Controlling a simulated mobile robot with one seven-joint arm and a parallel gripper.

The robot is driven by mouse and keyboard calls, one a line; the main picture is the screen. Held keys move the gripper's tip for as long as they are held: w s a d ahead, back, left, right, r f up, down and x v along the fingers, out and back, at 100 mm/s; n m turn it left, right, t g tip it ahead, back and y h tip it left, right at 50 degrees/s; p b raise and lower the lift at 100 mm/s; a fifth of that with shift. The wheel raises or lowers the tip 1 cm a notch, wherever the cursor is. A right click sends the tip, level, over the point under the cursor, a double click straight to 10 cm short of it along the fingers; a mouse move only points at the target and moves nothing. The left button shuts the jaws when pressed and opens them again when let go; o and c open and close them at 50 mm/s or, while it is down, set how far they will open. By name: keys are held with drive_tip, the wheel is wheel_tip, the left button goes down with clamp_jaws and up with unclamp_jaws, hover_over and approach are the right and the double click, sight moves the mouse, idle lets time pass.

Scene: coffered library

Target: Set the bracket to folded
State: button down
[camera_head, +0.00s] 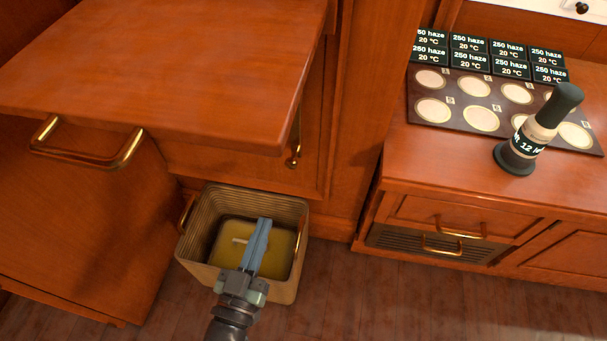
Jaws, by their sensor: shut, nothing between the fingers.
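A wooden flap or leaf (170,60) sticks out level from the cabinet at the upper left. Under its right edge is a narrow brass piece (294,152), upright against the cabinet face with a rounded lower end; it looks like the bracket. Its upper part is hidden by the leaf, so I cannot tell fully how it stands. My gripper (262,224) is shut and empty, below and left of the brass piece in the picture and apart from it. It shows in front of the open bin.
A ribbed bin (292,212) with a yellowish inside stands on the floor below the leaf. A brass handle (90,150) is at left. At right, a low cabinet (400,165) carries a tray of discs, dark labels and a black-capped bottle (537,130). The floor at front right is clear.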

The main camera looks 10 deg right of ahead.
drive_tip(key=s+m+g, duration=0.1)
drive_tip(key=b, duration=0.6)
approach(289, 168)
drive_tip(key=x, duration=0.5)
drive_tip(key=shift+w+d+f, duration=0.15)
drive_tip(key=shift+f, duration=0.05)
drive_tip(key=shift+w+d+r+b, duration=0.2)
drive_tip(key=shift+w+b, duration=0.15)
drive_tip(key=shift+w, duration=0.35)
